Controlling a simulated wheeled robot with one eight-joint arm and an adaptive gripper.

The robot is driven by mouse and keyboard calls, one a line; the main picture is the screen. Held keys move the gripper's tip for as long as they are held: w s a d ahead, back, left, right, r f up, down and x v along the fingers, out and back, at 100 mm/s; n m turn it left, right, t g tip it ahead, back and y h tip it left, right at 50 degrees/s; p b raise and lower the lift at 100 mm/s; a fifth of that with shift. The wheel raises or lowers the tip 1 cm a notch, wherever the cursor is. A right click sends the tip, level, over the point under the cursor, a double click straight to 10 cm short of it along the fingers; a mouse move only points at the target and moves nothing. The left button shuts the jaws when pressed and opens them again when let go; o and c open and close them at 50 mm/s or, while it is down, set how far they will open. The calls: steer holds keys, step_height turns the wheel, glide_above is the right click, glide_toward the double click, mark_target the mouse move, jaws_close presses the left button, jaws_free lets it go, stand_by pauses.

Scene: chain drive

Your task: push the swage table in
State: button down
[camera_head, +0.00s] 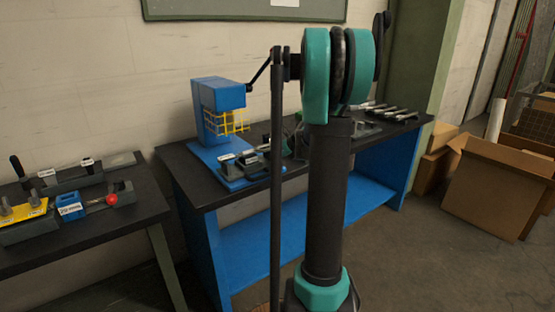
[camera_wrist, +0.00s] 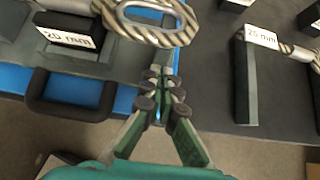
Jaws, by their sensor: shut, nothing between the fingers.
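The swage table (camera_head: 252,165), a dark low slide with a white label, sits on the blue base of the press (camera_head: 220,105), in front of its yellow guard. In the wrist view a dark block labelled "20 mm" and a black loop handle (camera_wrist: 72,116) show at the left; they appear to be the swage table's front. A wire rope eye with a metal thimble (camera_wrist: 155,22) lies across the top. My gripper (camera_wrist: 160,85) is shut and empty, right of the handle and below the eye. I cannot tell whether it touches anything. In the head view my arm hides part of this area.
Another dark block labelled "20 mm" (camera_wrist: 262,40) with a rope stands at the right on the black bench top (camera_wrist: 215,95). A second bench (camera_head: 140,190) with fixtures is at the left. Cardboard boxes (camera_head: 490,185) stand on the floor at the right.

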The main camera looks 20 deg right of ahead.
mark_target(269, 145)
steer(key=w+a, duration=0.1)
steer(key=w, duration=0.4)
steer(key=w+a, duration=0.2)
steer(key=w, duration=0.4)
steer(key=w+a, duration=0.2)
steer(key=w, duration=0.3)
steer(key=shift+w+a, duration=0.2)
steer(key=shift+r, duration=0.1)
steer(key=shift+s+d, duration=0.15)
steer(key=s, duration=0.2)
steer(key=s+d, duration=0.1)
steer(key=s, duration=0.1)
steer(key=shift+s+d+r, duration=0.1)
steer(key=shift+d, duration=0.05)
steer(key=v, duration=0.9)
steer(key=shift+s+r, duration=0.1)
steer(key=shift+r, duration=0.05)
